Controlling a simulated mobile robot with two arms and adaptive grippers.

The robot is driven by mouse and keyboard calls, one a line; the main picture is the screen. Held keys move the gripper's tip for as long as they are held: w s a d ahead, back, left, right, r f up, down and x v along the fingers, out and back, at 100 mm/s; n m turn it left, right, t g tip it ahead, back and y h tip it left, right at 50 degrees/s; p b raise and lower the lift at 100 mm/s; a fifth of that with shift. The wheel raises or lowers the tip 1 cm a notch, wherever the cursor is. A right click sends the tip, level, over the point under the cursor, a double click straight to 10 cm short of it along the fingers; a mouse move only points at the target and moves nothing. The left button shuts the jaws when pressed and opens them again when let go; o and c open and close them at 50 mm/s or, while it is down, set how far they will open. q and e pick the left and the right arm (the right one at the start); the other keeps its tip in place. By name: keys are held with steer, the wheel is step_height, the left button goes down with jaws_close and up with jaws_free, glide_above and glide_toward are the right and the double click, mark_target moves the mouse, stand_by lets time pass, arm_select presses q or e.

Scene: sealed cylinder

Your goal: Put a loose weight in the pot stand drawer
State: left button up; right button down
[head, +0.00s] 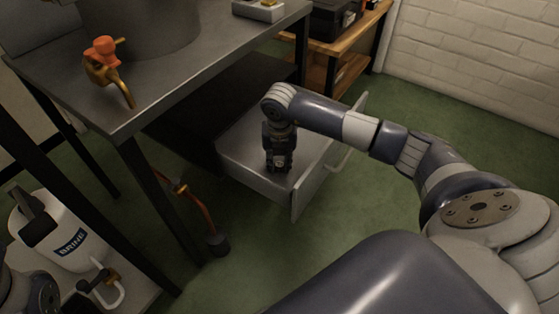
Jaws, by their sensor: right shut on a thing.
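The pot stand (215,62) is a dark metal table at the upper left, with a large grey pot (150,28) on top. Its grey drawer (240,166) is pulled out, and the front panel with its handle faces right. My right gripper (279,166) points down into the open drawer, close above its floor. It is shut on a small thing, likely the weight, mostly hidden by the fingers. I cannot tell whether it touches the drawer floor. Part of my left arm shows at the lower left corner; a dark shape beside it may be the left gripper, its fingers unclear.
A white jug marked BRINE (67,236) stands on a low surface at lower left. A wooden bench (345,45) stands at the back. Green floor is clear right of the drawer.

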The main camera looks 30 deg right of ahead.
steer(key=c, duration=1.3)
jaws_free()
